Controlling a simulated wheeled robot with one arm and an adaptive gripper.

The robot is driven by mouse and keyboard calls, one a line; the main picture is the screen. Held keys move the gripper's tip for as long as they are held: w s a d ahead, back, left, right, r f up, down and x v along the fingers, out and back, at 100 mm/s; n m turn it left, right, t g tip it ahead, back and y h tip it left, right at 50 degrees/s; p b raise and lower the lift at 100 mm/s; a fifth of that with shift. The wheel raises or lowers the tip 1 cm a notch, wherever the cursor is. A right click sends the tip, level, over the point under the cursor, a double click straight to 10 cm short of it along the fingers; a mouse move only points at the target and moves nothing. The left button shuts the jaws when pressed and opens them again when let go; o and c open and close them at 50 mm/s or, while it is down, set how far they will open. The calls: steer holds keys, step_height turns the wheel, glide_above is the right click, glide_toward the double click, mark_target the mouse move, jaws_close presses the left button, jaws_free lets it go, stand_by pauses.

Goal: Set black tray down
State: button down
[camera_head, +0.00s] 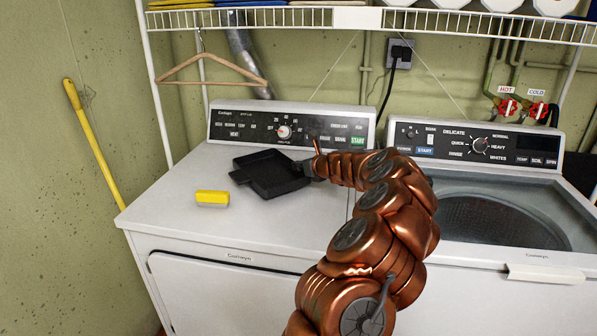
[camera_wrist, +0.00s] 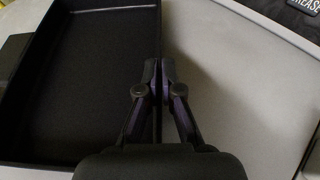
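The black tray (camera_head: 262,187) is a shallow square pan with a short tab on its left side. It is level over the top of the left white machine (camera_head: 215,222), in front of its control panel. I cannot tell whether it touches the surface or hangs just above it. My gripper (camera_head: 306,168) comes in from the right at the tray's right side. In the wrist view, the fingers (camera_wrist: 158,72) are close together, pinching the tray's right wall, with the tray (camera_wrist: 75,80) spreading to the left. The tray is empty.
The machine's control panel (camera_head: 290,130) stands behind. The washer (camera_head: 500,215) at the right has an open-looking tub. A wooden hanger (camera_head: 212,70) hangs from the wire shelf. Free top surface lies in front of the tray.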

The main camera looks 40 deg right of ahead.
steer(key=shift+f, duration=0.85)
steer(key=shift+f, duration=0.1)
steer(key=c, duration=1.3)
jaws_free()
steer(key=shift+b+v, duration=0.3)
steer(key=shift+v, duration=5.75)
